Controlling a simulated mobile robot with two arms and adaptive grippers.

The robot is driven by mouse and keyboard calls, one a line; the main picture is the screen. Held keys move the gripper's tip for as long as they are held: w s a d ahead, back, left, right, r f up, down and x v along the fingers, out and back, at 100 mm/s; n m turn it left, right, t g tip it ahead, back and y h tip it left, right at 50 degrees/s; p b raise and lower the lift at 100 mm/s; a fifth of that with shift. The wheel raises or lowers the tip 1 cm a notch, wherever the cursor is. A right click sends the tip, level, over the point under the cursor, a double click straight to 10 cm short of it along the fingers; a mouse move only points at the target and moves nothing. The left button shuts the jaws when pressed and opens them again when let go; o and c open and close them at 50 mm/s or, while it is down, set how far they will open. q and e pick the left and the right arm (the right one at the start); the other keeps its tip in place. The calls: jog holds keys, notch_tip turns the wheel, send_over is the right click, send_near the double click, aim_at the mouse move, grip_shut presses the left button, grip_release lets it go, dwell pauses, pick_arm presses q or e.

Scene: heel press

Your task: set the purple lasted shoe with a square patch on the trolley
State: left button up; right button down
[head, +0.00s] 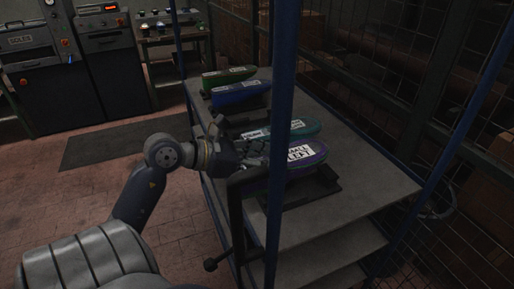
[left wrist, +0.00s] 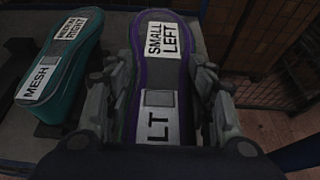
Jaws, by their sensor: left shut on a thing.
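The purple lasted shoe (head: 308,161) lies sole up at the near end of the trolley's top (head: 365,188), above a black holder (head: 318,187). I cannot tell whether it rests fully on the holder. In the left wrist view the purple shoe (left wrist: 151,69) carries labels reading "SMALL LEFT" and "LT", with a grey square patch (left wrist: 159,97) between them. My left gripper (head: 264,157) reaches in from the left and is shut on this shoe, one finger on each side. A blue post hides part of the shoe in the head view. My right gripper is out of view.
A teal shoe (head: 265,133) labelled "MESH" stands just beyond the purple one. A blue shoe (head: 238,92) and a green shoe (head: 228,76) stand farther back. A blue upright post (head: 282,100) rises close to my left gripper. The trolley top's right side is bare.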

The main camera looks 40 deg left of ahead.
aim_at(299, 152)
pick_arm(q)
jog(key=shift+w+d+p, duration=0.25)
jog(key=shift+w+d, duration=0.1)
jog(key=shift+w, duration=0.55)
jog(key=shift+w+d+p, duration=0.25)
jog(key=shift+w+d, duration=0.1)
jog(key=shift+w, duration=0.5)
jog(key=shift+w+d+p, duration=0.25)
jog(key=shift+w+d, duration=0.1)
jog(key=shift+w, duration=0.55)
jog(key=shift+r+p+x, duration=0.15)
jog(key=shift+x, duration=0.75)
jog(key=shift+r+p+x, duration=0.15)
jog(key=shift+x, duration=0.7)
notch_tip(299, 152, down, 3)
jog(key=shift+r+b, duration=0.2)
jog(key=shift+b, duration=0.95)
jog(key=shift+f, duration=0.15)
jog(key=shift+d+f+b, duration=0.1)
jog(key=shift+f+b, duration=0.55)
jog(key=shift+b, duration=0.1)
jog(key=o, duration=1.7)
jog(key=shift+c, duration=0.2)
jog(key=shift+f, duration=0.2)
